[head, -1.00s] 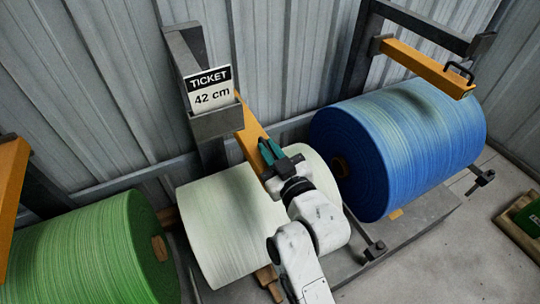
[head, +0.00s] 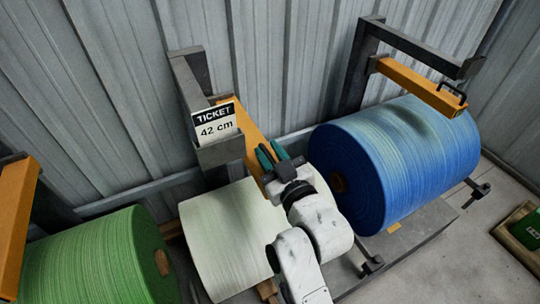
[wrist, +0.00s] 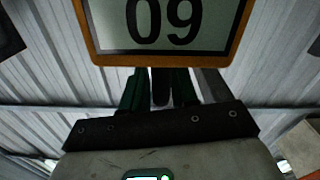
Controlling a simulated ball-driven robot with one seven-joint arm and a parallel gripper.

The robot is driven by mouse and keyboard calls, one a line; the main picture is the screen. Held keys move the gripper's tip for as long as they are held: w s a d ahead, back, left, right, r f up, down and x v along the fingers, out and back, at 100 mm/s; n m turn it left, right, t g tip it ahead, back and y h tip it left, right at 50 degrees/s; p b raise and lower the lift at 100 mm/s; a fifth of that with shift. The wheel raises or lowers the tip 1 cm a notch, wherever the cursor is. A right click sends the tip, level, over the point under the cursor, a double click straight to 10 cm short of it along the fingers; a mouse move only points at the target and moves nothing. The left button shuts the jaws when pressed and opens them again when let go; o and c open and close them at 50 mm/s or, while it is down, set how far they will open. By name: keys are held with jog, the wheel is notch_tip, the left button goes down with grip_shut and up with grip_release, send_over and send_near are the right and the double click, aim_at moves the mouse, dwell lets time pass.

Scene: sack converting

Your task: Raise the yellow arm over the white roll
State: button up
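The yellow arm (head: 242,124) slants down from the grey post behind the ticket holder towards the white roll (head: 228,235). Its lower end is hidden by my gripper. My gripper (head: 271,155) is near that end, above the roll's far right part. Its two green fingers stand apart, with a narrow gap between them. In the wrist view, a dark upright piece (wrist: 160,87) shows between the fingers; I cannot tell whether they touch it. The arm's handle cannot be made out. My arm covers the right end of the white roll.
The ticket (head: 216,125) reads 42 cm. A blue roll (head: 410,165) under another yellow arm (head: 420,88) is close on the right. A green roll (head: 95,260) lies left. An orange-framed plate reading 09 (wrist: 215,35) fills the wrist view's top. A corrugated wall is behind.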

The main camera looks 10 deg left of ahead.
jog(key=shift+o, duration=0.7)
jog(key=shift+f, duration=0.25)
jog(key=shift+s+d, duration=0.15)
jog(key=shift+s, duration=0.1)
jog(key=v, duration=1)
jog(key=shift+s+d, duration=0.1)
